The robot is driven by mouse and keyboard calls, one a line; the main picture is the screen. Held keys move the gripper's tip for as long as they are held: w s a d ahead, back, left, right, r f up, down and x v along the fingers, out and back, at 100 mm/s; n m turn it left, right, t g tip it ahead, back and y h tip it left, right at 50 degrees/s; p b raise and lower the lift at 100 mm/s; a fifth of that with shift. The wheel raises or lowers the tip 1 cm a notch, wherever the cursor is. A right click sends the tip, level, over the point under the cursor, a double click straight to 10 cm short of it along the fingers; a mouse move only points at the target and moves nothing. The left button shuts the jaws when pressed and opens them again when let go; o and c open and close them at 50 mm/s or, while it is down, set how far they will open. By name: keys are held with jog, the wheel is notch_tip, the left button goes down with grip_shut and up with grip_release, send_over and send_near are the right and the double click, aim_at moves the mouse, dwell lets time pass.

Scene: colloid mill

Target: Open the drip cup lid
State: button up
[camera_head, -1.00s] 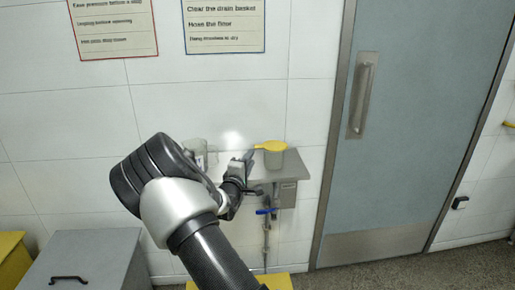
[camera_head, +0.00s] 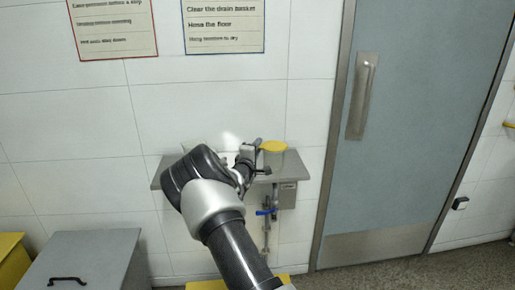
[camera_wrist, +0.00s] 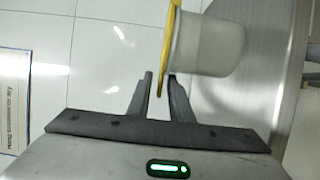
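The drip cup (camera_head: 280,162) is pale and stands on the wall shelf, with its yellow lid (camera_head: 273,146) lying shut across its top. In the wrist view the pale cup (camera_wrist: 209,46) lies sideways, and the yellow lid (camera_wrist: 170,45) shows edge-on along its left side. My gripper (camera_wrist: 160,80) is open, and the lid's thin yellow tab reaches down between its two fingertips. I cannot tell whether either finger touches the tab. In the head view my gripper (camera_head: 252,150) is just left of the lid, partly hidden by my wrist.
The grey wall shelf (camera_head: 308,162) carries the cup, and a blue-handled valve (camera_head: 266,212) hangs below it. A grey door (camera_head: 415,130) is to the right. A grey lidded bin (camera_head: 85,255) and a yellow one (camera_head: 10,255) are at lower left.

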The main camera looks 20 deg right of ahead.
grip_shut()
dwell(1.2)
